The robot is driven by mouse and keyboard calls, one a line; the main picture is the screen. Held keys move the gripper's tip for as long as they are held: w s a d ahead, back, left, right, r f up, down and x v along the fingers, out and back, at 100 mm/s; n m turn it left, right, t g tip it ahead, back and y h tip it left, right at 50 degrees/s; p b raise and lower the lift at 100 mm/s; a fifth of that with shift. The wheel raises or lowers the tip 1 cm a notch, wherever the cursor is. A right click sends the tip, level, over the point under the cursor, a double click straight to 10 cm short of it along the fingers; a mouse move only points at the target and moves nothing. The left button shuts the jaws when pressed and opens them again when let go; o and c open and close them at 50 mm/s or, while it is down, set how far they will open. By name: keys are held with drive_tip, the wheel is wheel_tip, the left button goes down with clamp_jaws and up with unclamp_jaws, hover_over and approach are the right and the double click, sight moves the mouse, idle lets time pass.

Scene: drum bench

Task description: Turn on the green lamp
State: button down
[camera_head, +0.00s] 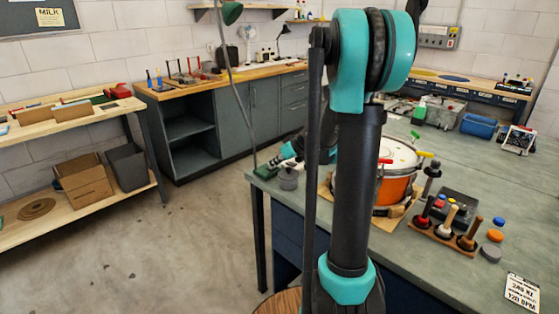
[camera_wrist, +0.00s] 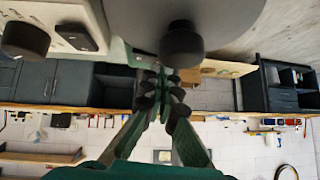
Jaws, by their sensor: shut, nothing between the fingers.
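The green lamp (camera_head: 231,13) has a dark green shade on a thin grey pole that rises from the near left corner of the drum bench. A dark green block (camera_head: 265,171) sits at the foot of the pole. My gripper (camera_wrist: 166,80) is shut and empty in the wrist view, its dark pads together. In the head view my wrist is low by that corner, partly hidden behind my own arm. A pale box (camera_wrist: 75,25) with a dark knob and a black switch is at the upper left of the wrist view. I cannot tell whether my fingers touch anything or whether the lamp is lit.
A drum (camera_head: 398,185) stands on the bench (camera_head: 480,120), partly behind my arm. A small grey jar (camera_head: 288,179) is near the corner. A wooden tool rack (camera_head: 443,237) and coloured caps lie at the right. Floor is clear at left.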

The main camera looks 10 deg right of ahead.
drive_tip(key=shift+w+a+f, duration=0.2)
drive_tip(key=shift+f, duration=0.1)
drive_tip(key=shift+s+a+f, duration=0.1)
drive_tip(key=shift+a+f, duration=0.05)
drive_tip(key=shift+f, duration=0.1)
idle(0.4)
drive_tip(key=shift+w+d+r, duration=0.25)
drive_tip(key=shift+w+d, duration=0.25)
drive_tip(key=shift+d, duration=0.2)
